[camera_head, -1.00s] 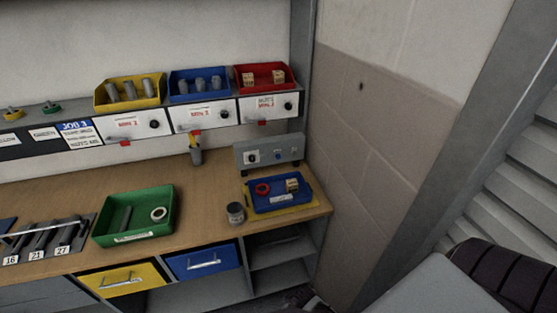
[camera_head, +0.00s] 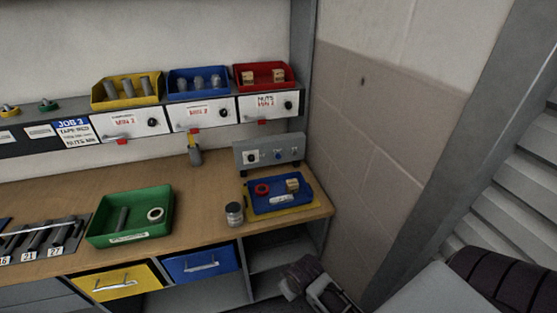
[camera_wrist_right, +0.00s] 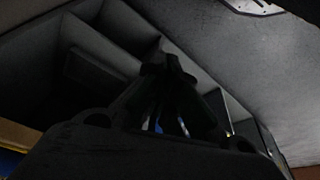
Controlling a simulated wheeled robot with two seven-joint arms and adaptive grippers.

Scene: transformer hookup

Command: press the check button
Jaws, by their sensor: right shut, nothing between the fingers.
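A grey control box (camera_head: 268,151) stands at the back right of the bench. Its front carries a blue round button (camera_head: 278,155) between a dark knob on a white plate (camera_head: 252,157) and another small control at the right; which one is the check button I cannot read. My right gripper (camera_head: 300,270) is low in front of the bench's right end, below the top and apart from the box. In the right wrist view its fingers (camera_wrist_right: 168,68) are together and empty, with dark shelves behind. My left gripper is not in view.
A blue tray (camera_head: 255,208) with a red ring and a tan block sits before the control box. A small metal can (camera_head: 234,214) stands left of it, and a green bin (camera_head: 100,238) further left. The bench's right edge and open shelves (camera_head: 270,255) are close to my right gripper.

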